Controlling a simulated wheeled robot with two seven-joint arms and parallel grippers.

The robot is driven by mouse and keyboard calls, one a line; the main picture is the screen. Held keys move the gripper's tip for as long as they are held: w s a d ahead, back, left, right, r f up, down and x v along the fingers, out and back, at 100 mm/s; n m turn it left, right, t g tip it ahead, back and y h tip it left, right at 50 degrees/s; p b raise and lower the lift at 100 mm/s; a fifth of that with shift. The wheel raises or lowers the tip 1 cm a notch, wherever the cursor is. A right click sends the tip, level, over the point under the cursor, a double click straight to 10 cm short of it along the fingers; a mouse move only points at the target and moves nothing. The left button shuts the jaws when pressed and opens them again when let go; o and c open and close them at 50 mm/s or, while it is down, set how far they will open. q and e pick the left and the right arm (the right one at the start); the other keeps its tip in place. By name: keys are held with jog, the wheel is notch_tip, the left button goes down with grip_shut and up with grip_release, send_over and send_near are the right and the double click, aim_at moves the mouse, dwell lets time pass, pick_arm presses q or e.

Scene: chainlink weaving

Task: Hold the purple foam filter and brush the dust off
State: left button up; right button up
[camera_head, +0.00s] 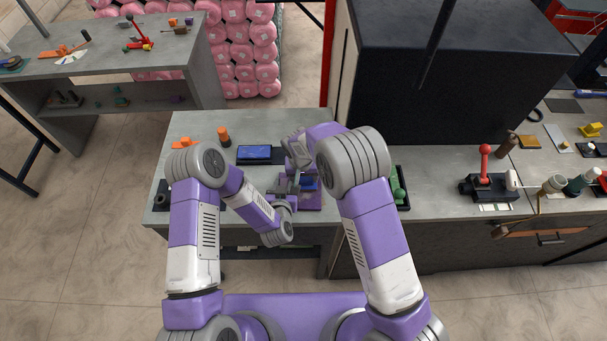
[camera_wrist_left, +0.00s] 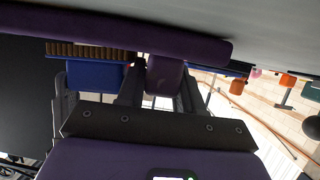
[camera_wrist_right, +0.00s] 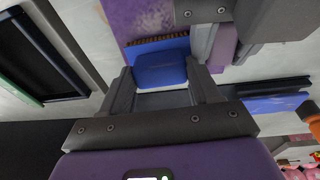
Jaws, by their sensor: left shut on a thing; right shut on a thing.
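The purple foam filter (camera_wrist_right: 150,18) shows a mottled, dusty face in the right wrist view. It is a long dark purple slab (camera_wrist_left: 115,38) in the left wrist view. My left gripper (camera_wrist_left: 163,88) is shut on its purple tab (camera_wrist_left: 165,75). The blue brush (camera_wrist_right: 160,66) is between the fingers of my right gripper (camera_wrist_right: 163,82), which is shut on it. Its brown bristles (camera_wrist_right: 158,43) point at the filter and appear at or very near its face; contact is unclear. In the head view my arms partly hide the filter (camera_head: 312,201) and brush (camera_head: 311,184).
An orange-and-black object (camera_head: 224,137) and an orange piece (camera_head: 182,143) stand at the back left. A green item (camera_head: 398,190) lies to the right. The table's left part has free room.

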jog(key=s, duration=0.1)
jog(key=s+a, duration=0.1)
jog(key=s, duration=0.1)
jog(key=shift+g, duration=0.3)
jog(key=shift+s, duration=1.45)
jog(key=shift+w+r, duration=0.1)
jog(key=shift+r, duration=0.1)
jog(key=shift+w+r, duration=0.25)
jog(key=shift+w, duration=1.15)
jog(key=shift+w+r, duration=0.2)
jog(key=shift+w, duration=1.2)
jog(key=shift+w+d, duration=0.2)
jog(key=shift+w, duration=1.45)
jog(key=shift+f, duration=0.1)
jog(key=shift+s+d, duration=0.1)
jog(key=shift+f, duration=0.65)
